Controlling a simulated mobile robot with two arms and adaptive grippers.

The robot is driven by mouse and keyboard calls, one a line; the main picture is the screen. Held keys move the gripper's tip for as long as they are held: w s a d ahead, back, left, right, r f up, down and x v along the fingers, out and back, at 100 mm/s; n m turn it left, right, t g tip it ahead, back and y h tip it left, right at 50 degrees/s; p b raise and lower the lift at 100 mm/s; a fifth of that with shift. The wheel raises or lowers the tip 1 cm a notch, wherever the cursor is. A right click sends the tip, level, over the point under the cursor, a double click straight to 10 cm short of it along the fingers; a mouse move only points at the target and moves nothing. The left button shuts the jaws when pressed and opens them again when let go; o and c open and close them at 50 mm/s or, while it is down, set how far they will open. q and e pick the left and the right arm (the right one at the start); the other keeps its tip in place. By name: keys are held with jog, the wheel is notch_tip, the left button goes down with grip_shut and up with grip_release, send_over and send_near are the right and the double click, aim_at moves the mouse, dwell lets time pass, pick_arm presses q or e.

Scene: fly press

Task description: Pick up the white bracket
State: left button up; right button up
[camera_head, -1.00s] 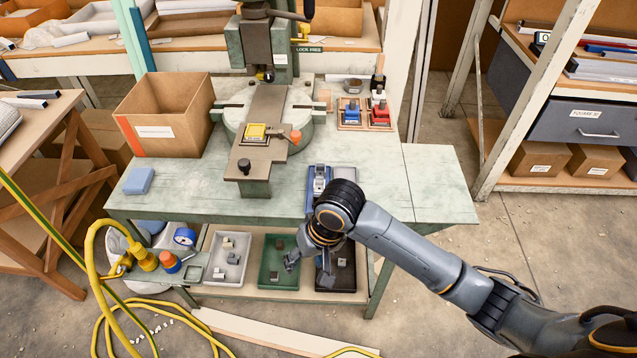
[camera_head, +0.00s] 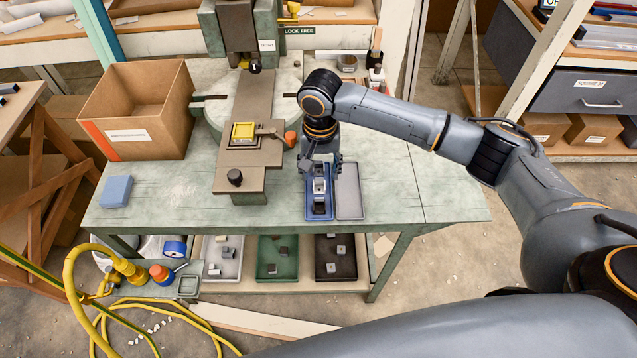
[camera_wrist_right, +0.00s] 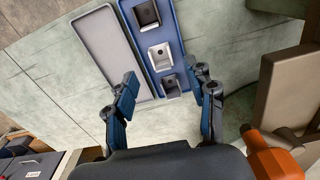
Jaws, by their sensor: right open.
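The white bracket (camera_head: 319,186) sits in a narrow blue tray (camera_head: 310,212) on the green bench. In the right wrist view the white bracket (camera_wrist_right: 161,55) is the middle one of three in the blue tray (camera_wrist_right: 181,40). A grey bracket (camera_wrist_right: 171,86) lies on the near side of it and a darker one (camera_wrist_right: 146,14) on the far side. My right gripper (camera_head: 320,166) is over the tray's press-side end. In the wrist view the right gripper (camera_wrist_right: 161,76) is open and empty, its fingers apart on either side of the tray. My left gripper is out of view.
An empty grey tray (camera_head: 348,192) lies right beside the blue tray. The fly press (camera_head: 243,100), with a yellow piece and an orange-knobbed lever, stands to the left. A cardboard box (camera_head: 139,112) and blue block (camera_head: 116,191) are further left. The bench is clear at right.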

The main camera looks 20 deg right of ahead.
aim_at(319, 183)
notch_tip(319, 183, down, 3)
jog(key=shift+w+r, duration=0.1)
jog(key=shift+f+p, duration=0.3)
jog(key=shift+f, duration=0.6)
grip_shut()
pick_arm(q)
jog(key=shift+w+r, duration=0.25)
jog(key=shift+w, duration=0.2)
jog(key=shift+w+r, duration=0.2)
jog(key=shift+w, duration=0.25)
pick_arm(e)
jog(key=shift+r, duration=0.15)
